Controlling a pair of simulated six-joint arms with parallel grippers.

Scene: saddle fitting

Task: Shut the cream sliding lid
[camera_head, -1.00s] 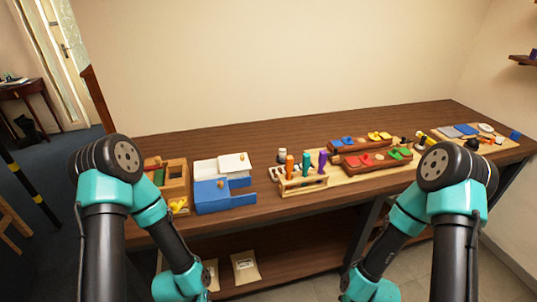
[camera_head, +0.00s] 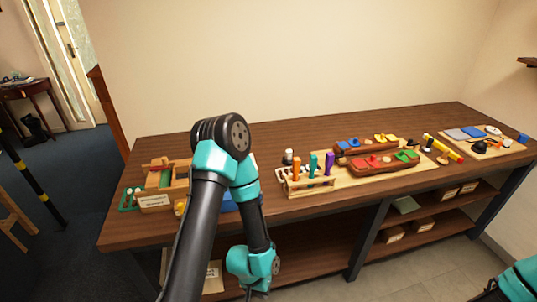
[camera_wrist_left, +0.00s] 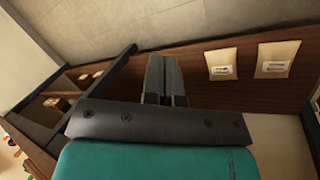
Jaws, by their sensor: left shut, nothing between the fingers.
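The cream sliding lid is hidden behind my left arm in the head view. Only a bit of the blue box (camera_head: 229,207) shows between the links of that arm. My left gripper (camera_head: 259,293) hangs low in front of the bench edge, below the table top, apart from the box. In the left wrist view its fingers (camera_wrist_left: 165,75) are together with nothing between them. Neither lid nor box shows in the wrist view. My right gripper is out of view; only a teal part of that arm shows at bottom right.
A wooden box with a green part (camera_head: 164,178) stands to the left. A rack of coloured-handled tools (camera_head: 306,185) and a board with red and blue pieces (camera_head: 375,160) stand to the right. A lower shelf holds packets, also in the wrist view (camera_wrist_left: 222,64).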

